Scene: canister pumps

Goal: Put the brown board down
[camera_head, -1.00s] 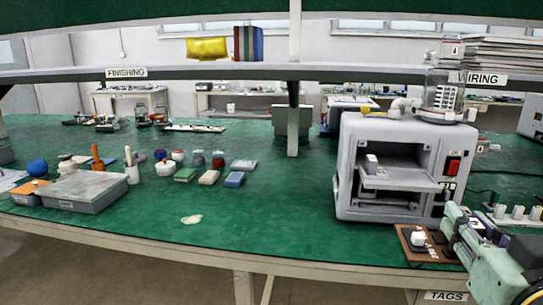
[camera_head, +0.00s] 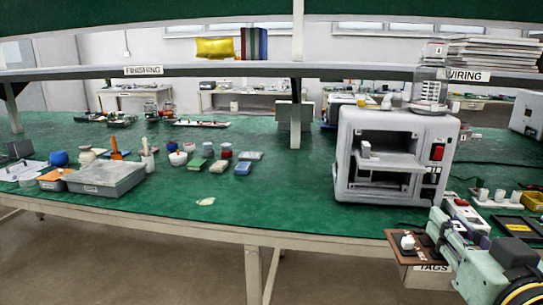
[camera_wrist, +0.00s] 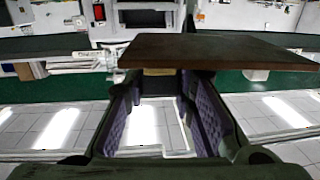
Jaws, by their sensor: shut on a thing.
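The brown board (camera_head: 397,252) shows at the lower right in the head view, at the bench's front edge, with a small white piece (camera_head: 407,243) on it. My gripper (camera_head: 436,232) is at its right side, shut on the board. In the wrist view the board (camera_wrist: 220,50) spans the top of the gripper (camera_wrist: 165,90) as a dark slab, seen nearly edge-on. Purple-padded fingers are beneath it, and tiled floor shows between them. The head view does not show clearly whether the board touches the bench.
A white machine (camera_head: 392,160) with an open bay stands behind the board. A TAGS label (camera_head: 433,268) is below the board. A black tray (camera_head: 515,226) and a yellow bin (camera_head: 533,201) are at the right. The green bench top (camera_head: 270,195) left of the machine has free room.

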